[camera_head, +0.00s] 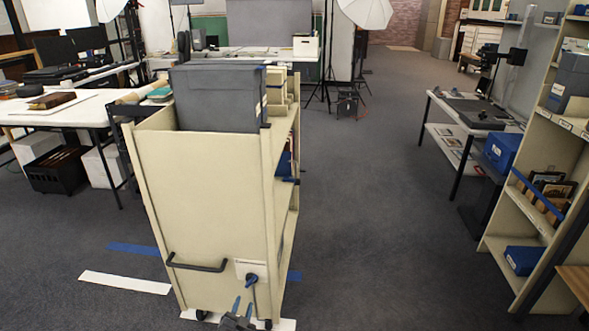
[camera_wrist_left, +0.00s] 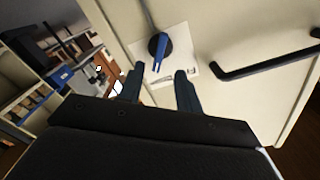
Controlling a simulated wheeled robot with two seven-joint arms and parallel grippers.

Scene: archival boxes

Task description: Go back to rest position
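My left gripper (camera_head: 240,310) is at the bottom of the head view, in front of the lower end panel of the cream cart (camera_head: 205,190). Its two fingers are apart and hold nothing. In the left wrist view the open fingers (camera_wrist_left: 159,88) point at the panel. Just beyond the fingertips is a blue knob (camera_wrist_left: 158,46) on a white plate (camera_wrist_left: 178,68). The knob also shows in the head view (camera_head: 251,279). I cannot tell whether a fingertip touches the plate. My right gripper is not in view.
A black handle (camera_head: 198,266) sticks out of the cart's end panel. Grey archival boxes (camera_head: 218,97) stand on top of the cart. A cream shelf (camera_head: 530,200) with blue boxes is at the right. A white table (camera_head: 60,115) stands at the left. The floor between cart and shelf is clear.

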